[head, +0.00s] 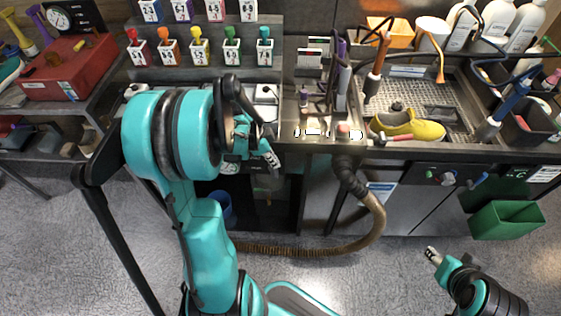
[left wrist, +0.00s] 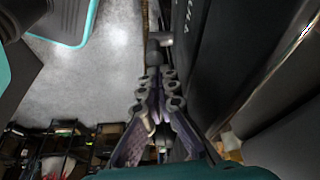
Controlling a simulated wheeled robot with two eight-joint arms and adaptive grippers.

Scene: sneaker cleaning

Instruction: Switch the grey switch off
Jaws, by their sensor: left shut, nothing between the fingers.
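My left gripper (head: 270,158) is at the front edge of the bench in the head view, its fingers pointing down and to the right. It also shows in the left wrist view (left wrist: 155,78), with its fingers shut together and nothing held. A small grey T-shaped piece (left wrist: 160,40) stands just beyond the fingertips beside a dark panel; it may be the grey switch, and I cannot tell whether the fingers touch it. In the head view I cannot pick out this piece near the gripper. My right gripper (head: 432,255) is low at the right, away from the bench.
A yellow sneaker (head: 408,126) lies on the grated sink (head: 440,95). A brown hose (head: 372,225) hangs in front of the cabinet. A green bin (head: 507,220) is at the right, and a front panel there bears a round knob (head: 448,179).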

